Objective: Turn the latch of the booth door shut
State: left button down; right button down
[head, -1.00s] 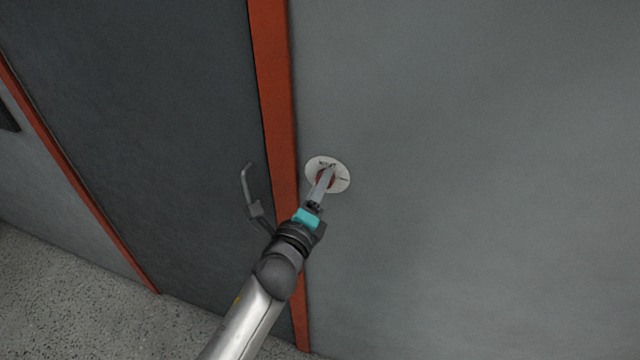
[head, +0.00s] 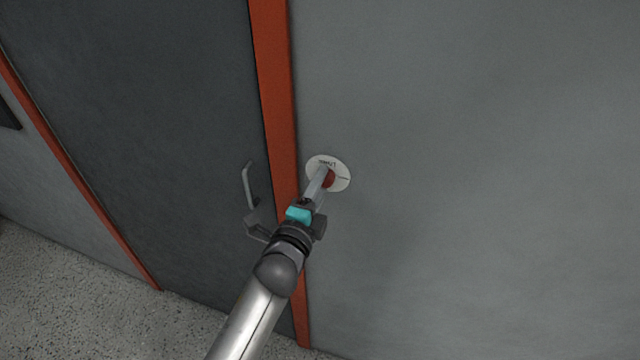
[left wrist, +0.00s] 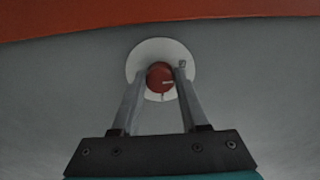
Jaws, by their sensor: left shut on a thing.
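The latch is a red knob (head: 328,179) on a round white plate (head: 342,166) with dark marks, fixed to the grey wall just right of an orange post. In the left wrist view the red knob (left wrist: 160,78) sits between my two fingers, with a pale line on its face, in front of the white plate (left wrist: 150,48). My left gripper (head: 322,174) is shut on the knob, reaching up from below. It also shows in the left wrist view (left wrist: 161,76). The dark booth door (head: 150,110) stands left of the post and looks closed. My right gripper is not in view.
A grey bar handle (head: 247,185) stands out from the door, close left of my left gripper. The orange post (head: 272,90) runs between door and wall. Another orange strip (head: 80,180) edges the door's left side. Speckled floor (head: 60,290) is clear at lower left.

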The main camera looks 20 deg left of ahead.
pick_arm(q)
jog(key=shift+c, duration=2.1)
grip_release()
jog(key=s+b, duration=0.1)
jog(key=s, duration=1.4)
jog(key=shift+s+a+b, duration=0.15)
jog(key=shift+a+b, duration=0.1)
jog(key=shift+b, duration=0.1)
